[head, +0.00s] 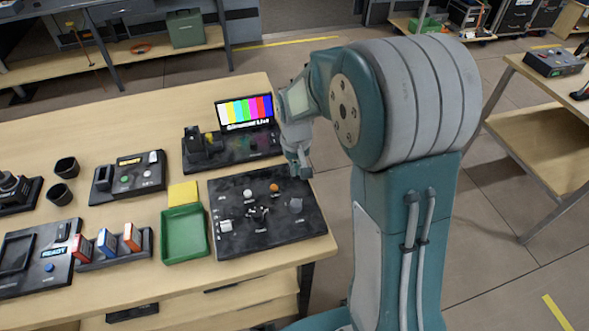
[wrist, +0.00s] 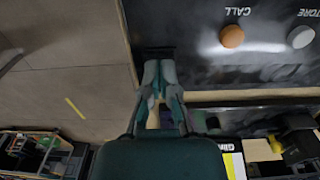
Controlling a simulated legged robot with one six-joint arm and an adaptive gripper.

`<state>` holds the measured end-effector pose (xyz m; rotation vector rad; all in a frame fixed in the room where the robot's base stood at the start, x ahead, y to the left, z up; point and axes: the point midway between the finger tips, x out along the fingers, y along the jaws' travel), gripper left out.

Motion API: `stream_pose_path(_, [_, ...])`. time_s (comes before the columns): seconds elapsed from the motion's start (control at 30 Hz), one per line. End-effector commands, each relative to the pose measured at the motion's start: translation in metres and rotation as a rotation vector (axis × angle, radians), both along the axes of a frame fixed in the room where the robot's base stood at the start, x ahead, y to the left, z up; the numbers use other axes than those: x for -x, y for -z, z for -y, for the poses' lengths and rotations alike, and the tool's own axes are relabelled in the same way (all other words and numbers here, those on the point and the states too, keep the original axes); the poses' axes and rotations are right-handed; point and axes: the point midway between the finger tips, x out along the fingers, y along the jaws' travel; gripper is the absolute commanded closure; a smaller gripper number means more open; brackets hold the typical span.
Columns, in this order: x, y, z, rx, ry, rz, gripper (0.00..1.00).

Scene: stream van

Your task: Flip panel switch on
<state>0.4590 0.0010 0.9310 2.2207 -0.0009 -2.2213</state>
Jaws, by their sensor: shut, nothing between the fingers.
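The black control panel (head: 265,233) lies near the table's front right corner. It bears a white knob (head: 248,193), an orange knob (head: 274,188), a white block-like control (head: 226,226) at its left and a grey piece (head: 296,205) at its right. I cannot tell which control is the panel switch. My gripper (head: 304,174) is shut and empty over the panel's far right corner. In the wrist view, my gripper (wrist: 158,66) is at the panel's edge, beside the orange knob (wrist: 232,37) marked CALL. The white knob (wrist: 301,37) is farther right. Contact with the panel cannot be told.
A green tray (head: 185,235) and a yellow pad (head: 183,193) lie left of the panel. A unit with a color-bar screen (head: 246,111) stands behind it. More devices and two dark cups (head: 63,180) are at the left. Open floor (head: 480,235) lies right of the table.

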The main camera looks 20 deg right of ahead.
Motion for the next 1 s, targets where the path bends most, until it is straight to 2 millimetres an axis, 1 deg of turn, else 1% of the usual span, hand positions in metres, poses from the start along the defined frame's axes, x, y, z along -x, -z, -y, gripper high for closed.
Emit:
stream_pose_path(0.17, [0.0, 0.001, 0.0, 0.0, 0.0, 0.0, 1.0])
stream_pose_path(0.27, [0.0, -0.003, 0.0, 0.0, 0.0, 0.001, 1.0])
stream_pose_path(1.0, [0.0, -0.054, 0.0, 0.0, 0.0, 0.001, 1.0])
